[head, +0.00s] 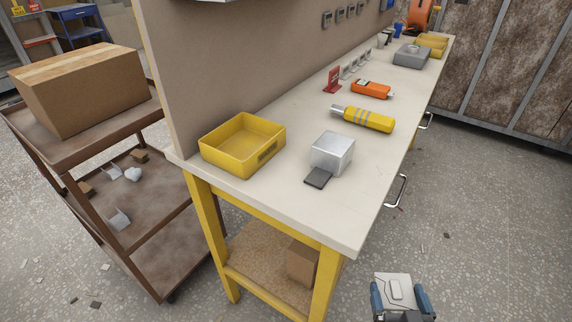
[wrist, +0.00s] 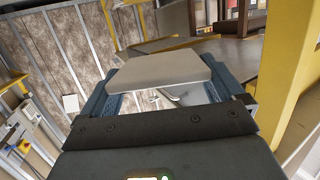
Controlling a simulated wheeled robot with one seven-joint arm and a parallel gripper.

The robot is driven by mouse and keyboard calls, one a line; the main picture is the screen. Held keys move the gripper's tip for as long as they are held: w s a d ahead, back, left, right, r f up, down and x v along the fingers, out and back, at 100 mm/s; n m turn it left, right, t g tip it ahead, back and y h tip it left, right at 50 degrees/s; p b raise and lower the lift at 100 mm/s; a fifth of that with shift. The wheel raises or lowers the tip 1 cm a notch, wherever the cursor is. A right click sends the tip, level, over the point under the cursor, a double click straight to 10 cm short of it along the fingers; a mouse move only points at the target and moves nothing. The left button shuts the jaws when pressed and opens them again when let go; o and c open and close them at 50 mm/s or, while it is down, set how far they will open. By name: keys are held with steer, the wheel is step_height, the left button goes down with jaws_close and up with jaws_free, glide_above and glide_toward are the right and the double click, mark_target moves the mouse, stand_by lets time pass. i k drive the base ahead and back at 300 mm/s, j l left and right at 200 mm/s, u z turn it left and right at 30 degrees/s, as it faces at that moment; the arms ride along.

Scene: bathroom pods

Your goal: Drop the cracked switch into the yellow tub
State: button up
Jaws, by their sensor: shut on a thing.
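The cracked switch (head: 394,291) is a white square plate with a rocker in its middle and dark crack lines across its face. My gripper (head: 402,303) is shut on it, with a blue finger pad on each side. It is at the bottom right of the head view, low in front of the workbench and apart from it. In the wrist view the switch (wrist: 162,70) shows as a pale plate between the blue fingers. The yellow tub (head: 243,144) is an open square tub on the near left end of the bench top. Its visible inside looks empty.
On the bench (head: 260,207), a silver block (head: 333,152) with a dark flap is right of the tub. A yellow tool (head: 363,119) and an orange tool (head: 372,90) lie farther back. A brown cart (head: 150,251) carrying a cardboard box (head: 81,85) stands left.

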mark_target(248, 148)
steer(key=k+u, duration=0.15)
steer(key=u, duration=0.3)
steer(key=i+j, duration=0.15)
steer(key=i, duration=0.3)
steer(key=i+j+u, duration=0.1)
steer(key=i, duration=0.35)
steer(key=k+j+u, duration=0.15)
steer(key=j+u, duration=0.3)
steer(key=k+l, duration=0.05)
steer(key=l, duration=0.05)
